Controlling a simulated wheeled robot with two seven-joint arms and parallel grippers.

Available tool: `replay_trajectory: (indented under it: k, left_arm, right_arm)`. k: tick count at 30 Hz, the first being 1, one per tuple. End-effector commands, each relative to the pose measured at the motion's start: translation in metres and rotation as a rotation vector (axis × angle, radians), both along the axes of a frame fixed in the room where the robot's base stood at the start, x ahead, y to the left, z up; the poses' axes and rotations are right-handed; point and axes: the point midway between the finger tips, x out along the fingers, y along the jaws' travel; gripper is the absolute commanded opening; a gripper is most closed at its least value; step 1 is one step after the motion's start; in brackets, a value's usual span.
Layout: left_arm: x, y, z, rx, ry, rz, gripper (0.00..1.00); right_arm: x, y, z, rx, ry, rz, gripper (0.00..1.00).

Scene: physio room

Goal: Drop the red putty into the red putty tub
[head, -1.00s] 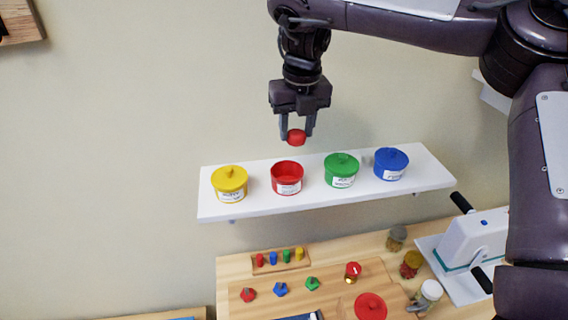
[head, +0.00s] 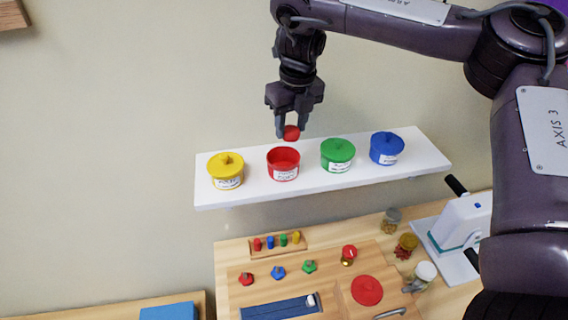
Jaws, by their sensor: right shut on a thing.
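My right gripper (head: 291,130) hangs above the white wall shelf, pointing down, shut on the red putty (head: 291,133). The putty is a small red lump held between the fingertips. The red putty tub (head: 283,172) stands open on the shelf just below, with a white label on its front and a dark red inside. A small gap shows between the putty and the tub's rim. A round red lid (head: 367,290) lies on the wooden board below. My left gripper is not in view.
Below, a wooden table holds pegs, knobs, small jars (head: 406,246) and a white device (head: 462,222).

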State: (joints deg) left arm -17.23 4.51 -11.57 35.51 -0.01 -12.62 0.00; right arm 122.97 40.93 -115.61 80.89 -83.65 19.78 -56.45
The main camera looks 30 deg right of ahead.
Motion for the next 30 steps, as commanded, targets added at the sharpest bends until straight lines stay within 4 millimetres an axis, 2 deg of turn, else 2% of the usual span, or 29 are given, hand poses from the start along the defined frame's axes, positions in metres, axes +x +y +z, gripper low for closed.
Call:
replay_trajectory:
  k: [6, 7, 12, 13, 23, 30]
  left_arm:
    - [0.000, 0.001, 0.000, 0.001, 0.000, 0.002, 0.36]
    - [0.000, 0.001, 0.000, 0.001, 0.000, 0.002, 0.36]
    - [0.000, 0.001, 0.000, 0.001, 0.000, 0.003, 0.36]
    - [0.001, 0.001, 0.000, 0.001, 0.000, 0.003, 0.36]
    - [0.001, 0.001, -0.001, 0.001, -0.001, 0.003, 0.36]
    - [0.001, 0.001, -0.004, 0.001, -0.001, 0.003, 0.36]
  right_arm:
    - [0.000, 0.000, 0.000, 0.000, -0.001, -0.001, 0.17]
    - [0.000, 0.000, 0.000, 0.000, -0.001, -0.001, 0.41]
    - [0.000, 0.000, 0.000, 0.000, 0.000, -0.001, 0.63]
    - [0.000, 0.000, 0.000, 0.000, 0.000, -0.001, 0.65]
    - [0.000, 0.000, 0.003, -0.001, 0.000, 0.000, 0.65]
    - [-0.004, 0.000, 0.036, -0.003, -0.005, 0.001, 0.65]
